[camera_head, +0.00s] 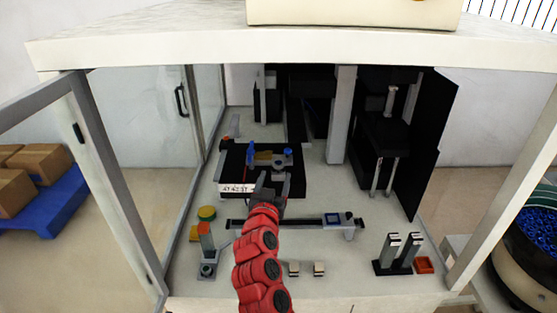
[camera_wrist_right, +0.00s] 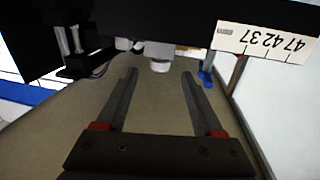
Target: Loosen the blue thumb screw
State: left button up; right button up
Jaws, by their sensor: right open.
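A blue thumb screw (camera_head: 250,154) stands upright at the left of the black fixture (camera_head: 233,165), which has a white number label (camera_head: 237,188) on its front. A second blue part (camera_head: 288,152) sits at the fixture's right; I cannot tell its exact kind. My right gripper (camera_head: 274,180) is open and empty at the fixture's front edge, right of the label. In the right wrist view a blue part (camera_wrist_right: 207,75) shows beyond the right finger, apart from it. A pale round knob (camera_wrist_right: 160,66) lies beyond the gap between my fingertips (camera_wrist_right: 160,78). My left gripper is out of view.
A rail with a small display (camera_head: 338,219) crosses the bench in front of the fixture. Tall black machinery (camera_head: 385,135) stands behind right. The enclosure frame (camera_head: 112,175) bounds the left.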

aim_at(278, 167)
jog(key=w, duration=0.3)
jog(key=w+d+p, duration=0.1)
jog(key=w, duration=0.1)
jog(key=shift+w+r, duration=0.15)
jog(key=shift+w, duration=0.85)
grip_shut()
